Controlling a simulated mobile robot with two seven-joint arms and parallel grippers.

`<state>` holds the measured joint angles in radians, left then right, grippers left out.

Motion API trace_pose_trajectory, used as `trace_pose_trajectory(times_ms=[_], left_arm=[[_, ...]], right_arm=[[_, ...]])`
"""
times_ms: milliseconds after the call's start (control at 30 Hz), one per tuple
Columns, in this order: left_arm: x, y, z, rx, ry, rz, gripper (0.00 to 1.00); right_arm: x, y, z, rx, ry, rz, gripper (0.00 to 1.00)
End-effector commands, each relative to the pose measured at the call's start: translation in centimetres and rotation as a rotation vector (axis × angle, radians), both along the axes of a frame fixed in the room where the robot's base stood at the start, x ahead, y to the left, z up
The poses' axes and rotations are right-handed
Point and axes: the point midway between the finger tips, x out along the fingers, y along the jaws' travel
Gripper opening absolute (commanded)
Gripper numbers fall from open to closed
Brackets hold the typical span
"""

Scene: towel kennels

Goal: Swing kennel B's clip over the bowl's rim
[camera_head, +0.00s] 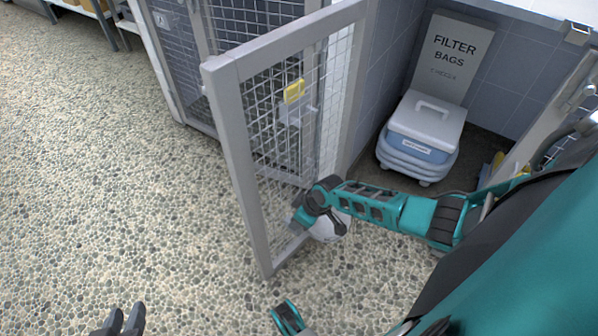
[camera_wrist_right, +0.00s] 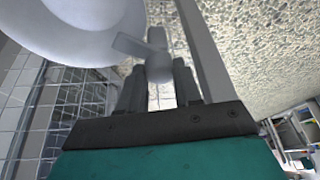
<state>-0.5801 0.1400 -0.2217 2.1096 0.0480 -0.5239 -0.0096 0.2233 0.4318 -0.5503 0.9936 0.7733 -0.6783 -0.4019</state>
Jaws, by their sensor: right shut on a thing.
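A white bowl (camera_head: 328,231) sits low by the open mesh door (camera_head: 228,140), partly hidden by my right arm. Its rounded white side fills the upper left of the right wrist view (camera_wrist_right: 80,30). A grey clip (camera_wrist_right: 150,46) is between the fingers of my right gripper (camera_wrist_right: 160,72), which is shut on it. The clip's flat arm overlaps the bowl's edge in that view; I cannot tell whether it touches the rim. In the head view my right gripper (camera_head: 308,218) is at the door's lower part. My left gripper (camera_head: 127,312) is open and empty above the floor.
A yellow latch piece (camera_head: 294,91) is on the mesh door. Behind the door stands a blue and white lidded box (camera_head: 420,135) below a "FILTER BAGS" sign (camera_head: 452,55). The pebbled floor (camera_head: 110,180) to the left is clear. Shelves stand at the upper left.

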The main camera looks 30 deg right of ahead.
Motion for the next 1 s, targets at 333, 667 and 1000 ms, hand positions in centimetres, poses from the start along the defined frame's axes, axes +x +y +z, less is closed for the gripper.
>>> trace_pose_trajectory(times_ms=[333,667,1000], left_arm=[[-0.12,-0.24,-0.49,0.0,0.01,-0.007,0.31],[-0.1,-0.25,-0.37,0.0,0.007,-0.008,0.31],[-0.11,-0.19,-0.37,0.002,0.005,-0.008,0.31]], right_arm=[[-0.22,0.18,-0.14,0.002,0.007,0.054,0.03],[-0.25,0.18,-0.14,0.002,0.008,0.054,0.35],[-0.1,0.04,-0.06,0.0,0.004,0.052,0.58]])
